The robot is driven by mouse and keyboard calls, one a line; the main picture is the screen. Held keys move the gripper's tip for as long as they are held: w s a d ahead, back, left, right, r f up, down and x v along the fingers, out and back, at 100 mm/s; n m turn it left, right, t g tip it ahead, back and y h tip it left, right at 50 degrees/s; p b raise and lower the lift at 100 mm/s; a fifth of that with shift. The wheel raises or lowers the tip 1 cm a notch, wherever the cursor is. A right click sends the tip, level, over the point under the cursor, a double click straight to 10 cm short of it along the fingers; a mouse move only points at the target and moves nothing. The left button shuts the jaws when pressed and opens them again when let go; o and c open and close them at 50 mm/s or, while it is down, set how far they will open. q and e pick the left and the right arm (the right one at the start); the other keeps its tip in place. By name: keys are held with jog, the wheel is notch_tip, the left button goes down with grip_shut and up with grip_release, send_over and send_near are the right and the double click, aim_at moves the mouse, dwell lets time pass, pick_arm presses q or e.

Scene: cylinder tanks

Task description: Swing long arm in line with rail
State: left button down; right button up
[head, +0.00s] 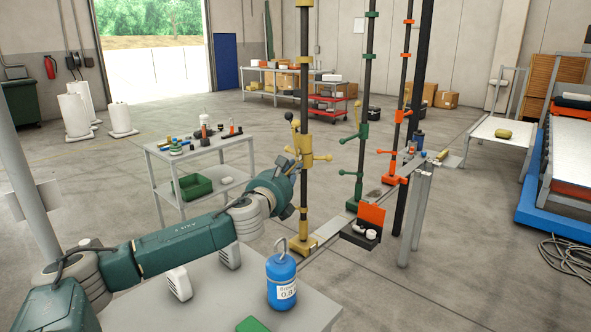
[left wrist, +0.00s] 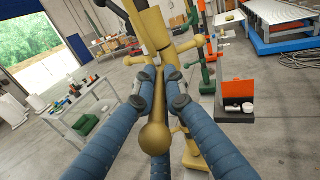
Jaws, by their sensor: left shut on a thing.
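A yellow-banded post (head: 305,80) stands at the middle of the head view. Its yellow hub (head: 306,150) carries short ball-ended arms, one pointing right and one up and left. My left gripper (head: 291,168) reaches this hub from the left. In the left wrist view my left gripper (left wrist: 160,88) is shut around a yellow long arm (left wrist: 154,138). The arm's round end shows toward the camera, and its other end meets the post (left wrist: 155,30). A thin grey rail (head: 325,237) runs low from the post's yellow base toward the right. My right gripper is not in view.
A green-banded post (head: 368,80) and an orange-banded post (head: 404,80) stand to the right. A blue cylinder (head: 282,285) stands on the near grey table (head: 200,300). A black box with an orange lid (head: 371,215) is beside the rail. A cart (head: 155,160) is left.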

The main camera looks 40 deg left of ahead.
pick_arm(q)
jog(key=shift+s+a+r+y, duration=0.1)
jog(key=shift+a+r+y, duration=0.1)
jog(key=shift+a, duration=0.25)
jog(key=shift+a+r+y, duration=0.2)
jog(key=shift+a, duration=0.2)
jog(key=c, duration=2)
grip_release()
jog(key=shift+o, duration=1)
jog(key=shift+s+a+f, duration=0.2)
jog(key=shift+a+f, duration=0.1)
jog(key=shift+a, duration=0.2)
jog(key=v, duration=1.2)
jog(key=shift+d, duration=0.4)
jog(key=shift+w, duration=0.1)
